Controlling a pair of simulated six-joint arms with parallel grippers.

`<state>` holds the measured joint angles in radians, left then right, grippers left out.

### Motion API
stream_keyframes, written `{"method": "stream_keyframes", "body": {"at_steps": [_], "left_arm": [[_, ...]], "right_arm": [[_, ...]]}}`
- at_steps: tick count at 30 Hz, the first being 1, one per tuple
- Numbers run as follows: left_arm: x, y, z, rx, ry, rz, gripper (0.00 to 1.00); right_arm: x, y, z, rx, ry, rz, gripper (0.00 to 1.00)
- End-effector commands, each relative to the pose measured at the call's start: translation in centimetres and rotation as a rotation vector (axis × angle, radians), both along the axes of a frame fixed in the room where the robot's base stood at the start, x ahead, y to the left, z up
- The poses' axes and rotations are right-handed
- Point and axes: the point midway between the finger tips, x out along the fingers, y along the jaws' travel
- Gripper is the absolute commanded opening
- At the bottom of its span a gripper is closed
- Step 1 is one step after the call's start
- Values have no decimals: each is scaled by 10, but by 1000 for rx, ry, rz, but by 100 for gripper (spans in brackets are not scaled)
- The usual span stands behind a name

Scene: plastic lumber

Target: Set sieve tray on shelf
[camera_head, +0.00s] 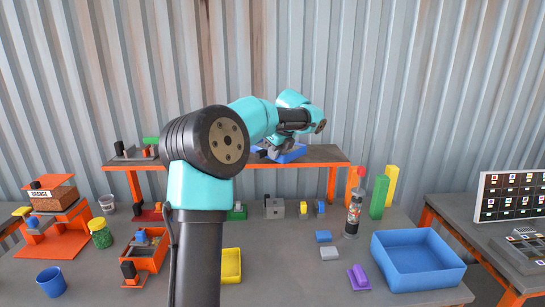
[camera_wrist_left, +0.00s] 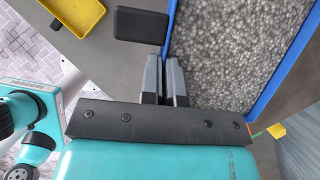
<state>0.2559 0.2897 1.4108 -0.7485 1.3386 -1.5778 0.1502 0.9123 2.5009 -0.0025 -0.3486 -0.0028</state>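The sieve tray (camera_head: 290,154) has a blue rim and shows at the shelf (camera_head: 225,162), under my left gripper (camera_head: 284,147). My arm partly covers it, and I cannot tell whether it rests on the shelf. In the left wrist view the tray's blue rim (camera_wrist_left: 269,100) surrounds a grey, grainy bed. My left gripper's fingers (camera_wrist_left: 165,75) are close together there, with the tray's near-left wall running between them. A dark block (camera_wrist_left: 140,25) sits beside that wall. My right gripper is in neither view.
On the table below stand a blue bin (camera_head: 417,260), a spray can (camera_head: 354,213), a green block (camera_head: 379,196) and a yellow tray (camera_head: 231,265). A dark-and-green object (camera_head: 135,150) sits on the shelf's left end. A corrugated wall stands behind.

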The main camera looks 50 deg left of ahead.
Motion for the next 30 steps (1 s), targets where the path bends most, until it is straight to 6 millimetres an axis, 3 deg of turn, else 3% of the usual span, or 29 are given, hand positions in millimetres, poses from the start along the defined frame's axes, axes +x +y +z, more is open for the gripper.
{"method": "stream_keyframes", "body": {"at_steps": [12, 25, 30], "left_arm": [[41, 47, -6, 0, -3, 2, 0], [45, 52, -6, 0, -1, 1, 0], [44, 52, -20, -1, 2, 1, 0]], "right_arm": [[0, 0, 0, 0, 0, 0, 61], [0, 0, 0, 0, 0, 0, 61], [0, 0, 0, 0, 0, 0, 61]]}}
